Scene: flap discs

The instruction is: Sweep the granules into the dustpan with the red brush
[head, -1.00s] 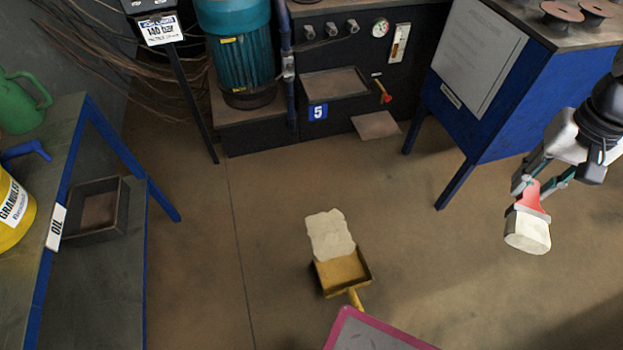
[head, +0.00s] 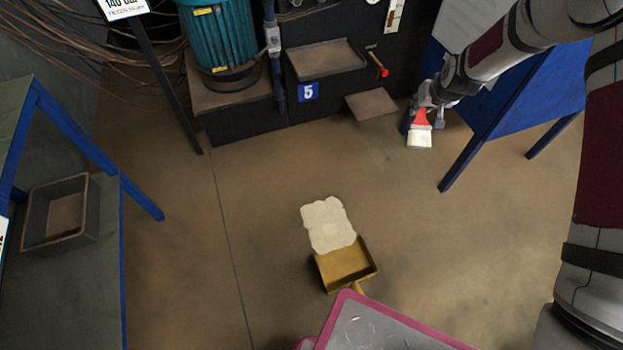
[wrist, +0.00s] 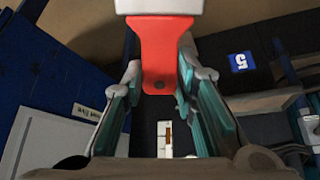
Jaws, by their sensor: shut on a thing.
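My gripper (head: 432,108) is shut on the red brush (head: 420,117), whose pale bristles point down. It holds the brush in front of the blue cabinet, apart from the granules. In the wrist view the brush's red handle (wrist: 167,55) sits between the fingers. The pale granules (head: 328,225) lie in a flat patch on the floor at the middle. The yellow dustpan (head: 346,268) lies on the floor just below the patch, its open side against the granules. Its handle runs down behind a pink-edged grey panel.
The blue cabinet (head: 540,95) stands on legs at right. The dark machine marked 5 (head: 308,92) and a teal motor (head: 220,45) stand at the back. A blue-framed bench with a dark tray (head: 60,212) is at left. Floor around the granules is clear.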

